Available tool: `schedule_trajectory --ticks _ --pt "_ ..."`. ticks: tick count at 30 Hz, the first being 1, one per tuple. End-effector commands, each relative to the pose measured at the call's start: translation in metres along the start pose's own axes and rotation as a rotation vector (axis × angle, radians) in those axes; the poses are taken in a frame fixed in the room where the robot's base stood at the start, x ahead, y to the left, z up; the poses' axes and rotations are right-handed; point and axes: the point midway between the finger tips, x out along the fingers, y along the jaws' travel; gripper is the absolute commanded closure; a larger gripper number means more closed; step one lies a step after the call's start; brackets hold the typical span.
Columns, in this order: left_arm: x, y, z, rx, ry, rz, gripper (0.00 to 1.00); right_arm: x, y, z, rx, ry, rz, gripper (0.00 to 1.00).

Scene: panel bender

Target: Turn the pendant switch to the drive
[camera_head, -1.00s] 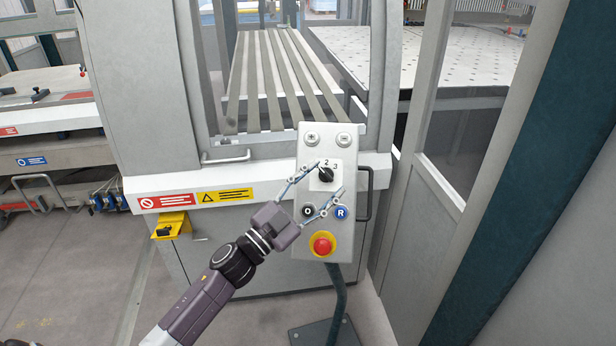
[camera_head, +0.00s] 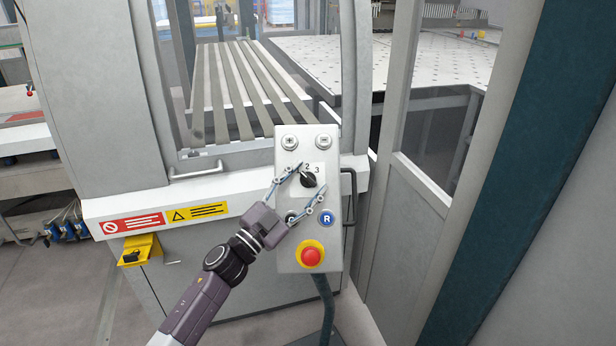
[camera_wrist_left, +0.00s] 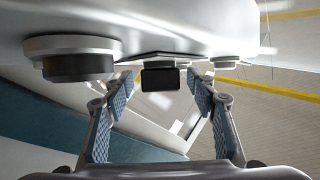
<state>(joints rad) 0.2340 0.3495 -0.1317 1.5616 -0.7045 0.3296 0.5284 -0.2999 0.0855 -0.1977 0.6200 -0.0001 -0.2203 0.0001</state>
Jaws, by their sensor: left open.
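The pendant (camera_head: 333,255) is a pale grey control box on a dark post. Its black rotary switch (camera_head: 310,178) sits on a light plate, with the numbers 2 and 3 readable above it. I cannot tell which mark the switch points to. My left gripper (camera_head: 313,177) is open in front of the pendant, one finger on each side of the switch. In the left wrist view the dark switch knob (camera_wrist_left: 160,78) shows between the open fingertips, with a visible gap on both sides. My right gripper is not in view.
The pendant also carries a red emergency stop (camera_head: 311,257) on yellow, a blue R button (camera_head: 327,218), a button partly hidden by a finger, and two upper buttons. A dark handle (camera_head: 349,196) is at its right. The machine's slatted table (camera_head: 235,90) lies behind.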

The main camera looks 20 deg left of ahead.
Motion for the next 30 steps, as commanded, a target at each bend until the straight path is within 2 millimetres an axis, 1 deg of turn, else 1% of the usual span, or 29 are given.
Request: schedule_trajectory --ticks 1,4,11,14,23,30 --pt "0.005 0.000 -0.001 -0.001 0.000 0.000 0.48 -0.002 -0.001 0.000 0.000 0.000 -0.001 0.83" --pt "0.009 0.000 0.000 0.000 0.000 0.001 0.48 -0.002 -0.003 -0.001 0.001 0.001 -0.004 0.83" --pt "0.009 0.001 0.000 0.000 0.000 0.001 0.48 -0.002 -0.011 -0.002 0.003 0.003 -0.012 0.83" --pt "0.009 0.001 0.000 0.000 0.000 0.001 0.57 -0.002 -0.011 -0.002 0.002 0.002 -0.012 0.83" --pt "0.009 0.001 0.000 0.000 0.000 0.001 0.90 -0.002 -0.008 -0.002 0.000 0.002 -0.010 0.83" --pt "0.009 -0.001 -0.001 0.009 -0.002 0.022 0.91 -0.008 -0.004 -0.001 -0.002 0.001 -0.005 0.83"
